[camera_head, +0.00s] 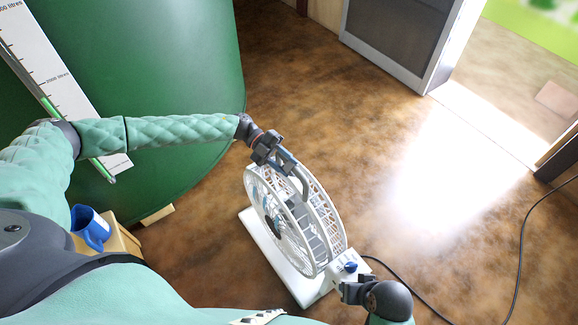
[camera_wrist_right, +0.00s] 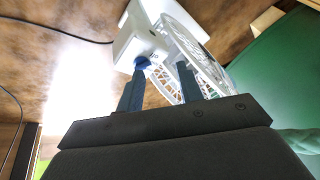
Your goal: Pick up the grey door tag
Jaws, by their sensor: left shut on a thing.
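I cannot make out a grey door tag in either view. A white fan (camera_head: 322,215) with a round cage stands on the floor in the middle of the head view. My left gripper (camera_head: 287,163) is shut on the handle at the top of the fan.
A large green tank (camera_head: 190,60) with a level scale fills the left. A blue mug (camera_head: 90,228) stands on a wooden block (camera_head: 123,240). A black cable (camera_head: 519,260) runs over the brown floor. A grey-panelled door (camera_head: 400,35) stands at the back; the floor before it is clear.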

